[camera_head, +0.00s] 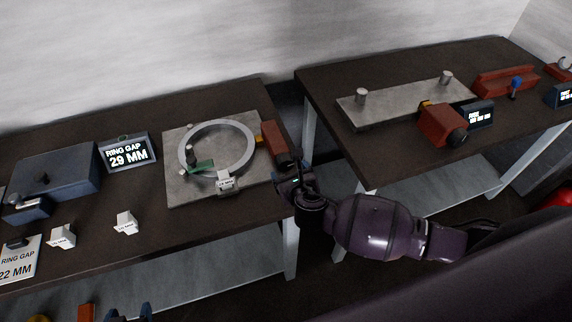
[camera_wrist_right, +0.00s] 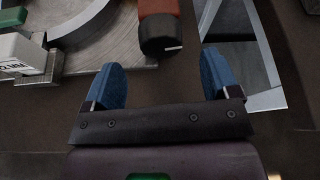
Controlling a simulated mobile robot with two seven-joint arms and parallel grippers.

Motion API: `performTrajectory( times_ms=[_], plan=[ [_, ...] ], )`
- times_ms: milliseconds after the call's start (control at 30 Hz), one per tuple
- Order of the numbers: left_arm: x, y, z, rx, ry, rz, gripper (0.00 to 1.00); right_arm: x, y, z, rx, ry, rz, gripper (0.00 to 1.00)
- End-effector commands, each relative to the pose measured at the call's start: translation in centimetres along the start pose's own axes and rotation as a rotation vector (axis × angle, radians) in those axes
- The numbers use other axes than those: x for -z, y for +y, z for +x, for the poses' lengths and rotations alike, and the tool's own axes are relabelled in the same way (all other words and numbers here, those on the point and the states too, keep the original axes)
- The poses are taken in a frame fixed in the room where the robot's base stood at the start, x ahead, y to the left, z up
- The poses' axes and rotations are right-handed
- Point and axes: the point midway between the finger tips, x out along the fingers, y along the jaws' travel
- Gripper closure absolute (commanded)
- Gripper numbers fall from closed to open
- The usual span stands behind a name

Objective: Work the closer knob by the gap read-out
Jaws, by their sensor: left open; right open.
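The closer has a red body (camera_head: 274,137) and a dark round knob (camera_head: 287,160) with a white mark in the right wrist view (camera_wrist_right: 160,36). It stands at the right edge of the metal plate (camera_head: 180,150), beside the grey ring (camera_head: 218,125). The gap read-out (camera_head: 128,153) shows RING GAP 29 MM. A card (camera_head: 18,262) reads RING GAP 22 MM. My right gripper (camera_head: 292,176) is open just short of the knob, its blue fingers (camera_wrist_right: 165,85) apart and empty. My left gripper (camera_head: 130,313) is open at the bottom edge, mostly out of view.
A white labelled block (camera_head: 225,181) and a green piece (camera_head: 201,167) sit at the ring's near side. Two white blocks (camera_head: 62,236) (camera_head: 126,222) and a dark blue box (camera_head: 52,180) are left. A second table (camera_head: 400,160) stands right across a gap.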

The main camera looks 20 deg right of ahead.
Motion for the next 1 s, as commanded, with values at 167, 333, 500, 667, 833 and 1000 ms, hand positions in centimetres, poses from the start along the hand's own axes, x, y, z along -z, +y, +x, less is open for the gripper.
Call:
performTrajectory(
  times_ms=[167,333,500,667,833,1000],
  plan=[
    [0.0,0.0,0.0,0.000,0.001,0.000,0.35,0.0,0.0,2.6,0.001,0.000,-0.001,0.18],
    [0.1,0.0,-0.1,0.000,0.000,0.000,0.35,0.0,0.0,4.1,0.000,0.000,-0.001,0.18],
    [0.1,-0.1,-0.1,0.000,0.000,0.001,0.35,0.0,0.0,4.9,-0.001,-0.001,-0.001,0.18],
    [0.1,-0.1,-0.1,0.000,0.000,0.001,0.35,0.0,0.0,5.0,-0.001,-0.001,-0.001,0.18],
    [0.1,-0.1,-0.1,0.000,0.000,0.001,0.35,0.0,0.0,5.0,-0.001,-0.001,-0.001,0.23],
    [0.1,-0.1,-0.1,0.001,0.000,0.002,0.35,0.0,0.0,5.0,-0.001,0.000,-0.001,0.49]
  ],
)
